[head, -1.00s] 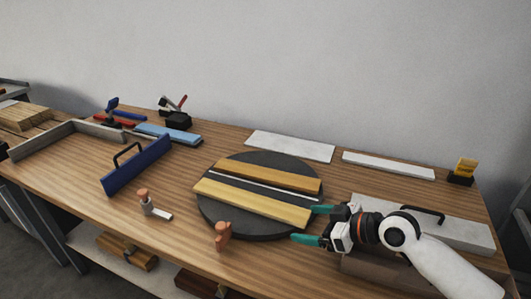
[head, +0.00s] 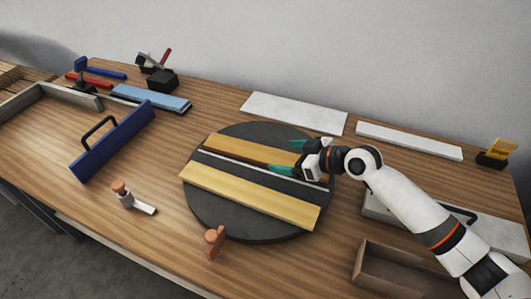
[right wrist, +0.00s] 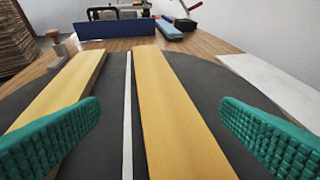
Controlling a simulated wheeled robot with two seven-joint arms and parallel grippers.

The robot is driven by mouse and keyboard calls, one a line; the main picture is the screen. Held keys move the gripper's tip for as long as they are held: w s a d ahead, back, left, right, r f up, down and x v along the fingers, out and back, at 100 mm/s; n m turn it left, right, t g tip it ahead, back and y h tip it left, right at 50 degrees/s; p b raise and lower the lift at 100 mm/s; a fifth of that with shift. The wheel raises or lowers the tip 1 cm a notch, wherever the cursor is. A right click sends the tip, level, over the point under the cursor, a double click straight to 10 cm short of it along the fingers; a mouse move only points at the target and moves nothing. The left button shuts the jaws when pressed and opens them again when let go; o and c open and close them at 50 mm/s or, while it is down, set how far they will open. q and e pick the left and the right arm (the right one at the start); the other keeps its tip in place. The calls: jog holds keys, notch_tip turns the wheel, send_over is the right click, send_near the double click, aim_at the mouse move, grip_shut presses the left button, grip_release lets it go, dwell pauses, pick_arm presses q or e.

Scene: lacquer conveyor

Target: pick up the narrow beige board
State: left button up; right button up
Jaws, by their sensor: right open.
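Two long yellow-beige boards lie nearly parallel on a dark round disc (head: 255,222). The back board (head: 238,148) looks narrower and a deeper tan; the front board (head: 245,195) is paler. A thin white strip (right wrist: 128,120) lies between them. My right gripper (head: 288,157) is open, with its green fingers apart over the right part of the back board. In the right wrist view, that board (right wrist: 178,115) runs between the fingers, and neither finger visibly touches it. The paler board (right wrist: 62,80) passes partly behind the left-hand finger. My left gripper is out of view.
White boards (head: 295,113) lie behind the disc. An open brown box (head: 395,272) is at front right.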

aim_at(269, 154)
jog(key=x, duration=0.5)
jog(key=shift+w+f+p, duration=0.35)
jog(key=shift+f, duration=0.1)
jog(key=shift+s, duration=0.1)
jog(key=c, duration=1.3)
